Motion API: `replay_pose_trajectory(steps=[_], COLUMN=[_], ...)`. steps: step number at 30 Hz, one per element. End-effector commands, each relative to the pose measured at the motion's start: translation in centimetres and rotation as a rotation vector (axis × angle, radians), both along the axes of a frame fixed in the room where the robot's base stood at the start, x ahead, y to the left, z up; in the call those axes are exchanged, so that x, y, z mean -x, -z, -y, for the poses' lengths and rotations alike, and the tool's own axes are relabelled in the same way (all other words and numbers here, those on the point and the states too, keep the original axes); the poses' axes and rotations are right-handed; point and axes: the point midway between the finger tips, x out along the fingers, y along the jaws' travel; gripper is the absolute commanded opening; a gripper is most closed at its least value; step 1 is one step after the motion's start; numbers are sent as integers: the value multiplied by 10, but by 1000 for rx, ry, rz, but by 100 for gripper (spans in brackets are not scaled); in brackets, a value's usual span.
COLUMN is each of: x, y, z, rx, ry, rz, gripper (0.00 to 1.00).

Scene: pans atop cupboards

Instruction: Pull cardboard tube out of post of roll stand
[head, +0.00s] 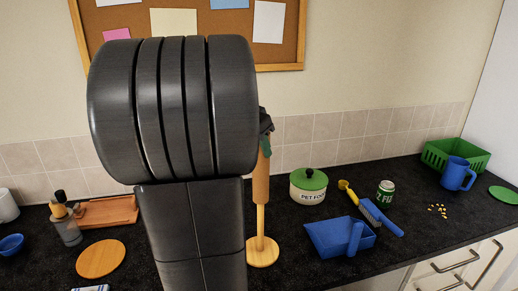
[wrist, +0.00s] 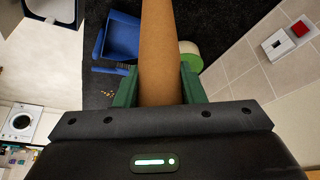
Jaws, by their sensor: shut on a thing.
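The brown cardboard tube (head: 262,182) stands upright in the head view, partly hidden at the top by my arm. Its lower end is well above the round wooden base (head: 263,253) of the roll stand. A length of the pale post (head: 261,222) shows bare between them, in line with the tube. Whether the post's top is still inside the tube is hidden. My gripper (head: 265,145) is at the tube's upper part. In the wrist view its green fingers (wrist: 160,88) are shut on the tube (wrist: 161,45), one on each side.
A pet food pot (head: 308,186) with a green lid and a blue dustpan (head: 335,238) stand right of the stand. A brush (head: 380,217), can (head: 385,190), blue jug (head: 456,174) and green crate (head: 440,157) are further right. A round wooden board (head: 100,259) lies left.

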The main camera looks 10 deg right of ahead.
Motion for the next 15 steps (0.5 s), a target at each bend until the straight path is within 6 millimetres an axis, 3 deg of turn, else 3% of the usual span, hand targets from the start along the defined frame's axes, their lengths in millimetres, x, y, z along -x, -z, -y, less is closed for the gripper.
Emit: replay_pose_trajectory(steps=[15], x=[0], y=[-19], z=[0], rx=[0], ry=[-2], rz=[2], gripper=[14])
